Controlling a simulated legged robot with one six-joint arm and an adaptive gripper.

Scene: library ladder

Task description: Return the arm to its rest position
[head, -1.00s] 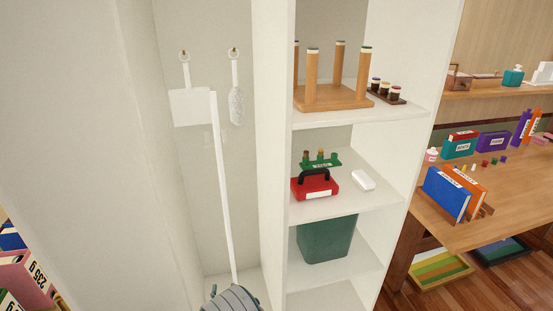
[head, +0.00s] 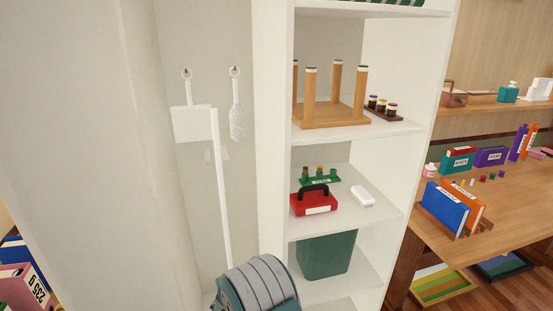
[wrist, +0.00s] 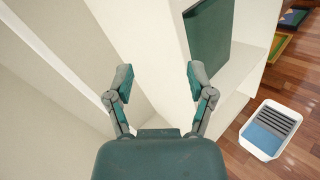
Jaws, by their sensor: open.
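My gripper (wrist: 160,82) shows in the wrist view with its two fingers spread wide and nothing between them. It points down beside the white shelf unit, with a white side panel close in front of it. In the head view, part of my arm (head: 256,287) shows at the bottom centre, in front of the cabinet, and the fingers are not visible there.
The white shelf unit (head: 272,150) holds an upturned wooden stool (head: 330,115), a red toolbox (head: 314,201) and a green bin (head: 325,254). A white dustpan (head: 191,124) and a brush hang left. A wooden desk (head: 480,220) stands right. A white tray (wrist: 268,130) lies on the floor.

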